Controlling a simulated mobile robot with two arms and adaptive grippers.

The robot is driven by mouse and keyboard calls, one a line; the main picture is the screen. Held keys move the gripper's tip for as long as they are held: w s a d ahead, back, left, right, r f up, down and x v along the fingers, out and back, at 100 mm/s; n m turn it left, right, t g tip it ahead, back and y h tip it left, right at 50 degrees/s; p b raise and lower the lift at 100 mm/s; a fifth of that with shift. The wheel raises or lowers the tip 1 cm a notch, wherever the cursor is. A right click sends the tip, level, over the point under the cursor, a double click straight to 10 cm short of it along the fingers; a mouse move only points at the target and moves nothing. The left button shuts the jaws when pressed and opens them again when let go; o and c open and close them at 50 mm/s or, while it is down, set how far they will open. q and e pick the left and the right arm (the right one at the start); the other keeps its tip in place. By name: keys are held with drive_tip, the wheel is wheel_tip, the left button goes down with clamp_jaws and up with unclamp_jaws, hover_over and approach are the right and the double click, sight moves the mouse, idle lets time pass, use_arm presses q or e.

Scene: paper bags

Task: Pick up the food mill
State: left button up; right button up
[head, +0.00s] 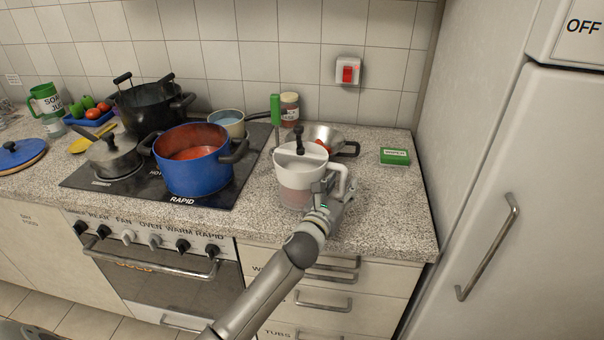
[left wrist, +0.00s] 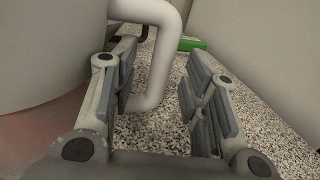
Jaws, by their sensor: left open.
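The food mill (head: 290,160) is white, with a black crank knob on top and a white handle (head: 343,178) on its right side. It stands upright on the counter near the front edge, and its lower part looks pinkish and see-through. My left gripper (head: 336,196) is at the handle. In the left wrist view, my left gripper (left wrist: 163,82) is open, and the white handle (left wrist: 158,50) hangs between its two fingers, nearer the left one. The mill's body (left wrist: 45,60) fills the left of that view. My right gripper is not in view.
A blue pot (head: 190,175) with red contents stands on the black hob left of the mill. A green box (head: 394,156) lies to the right. The fridge (head: 510,170) bounds the right side.

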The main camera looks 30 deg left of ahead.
use_arm(q)
drive_tip(key=shift+w, duration=0.8)
clamp_jaws()
drive_tip(key=shift+r, duration=0.15)
drive_tip(key=shift+r, duration=0.1)
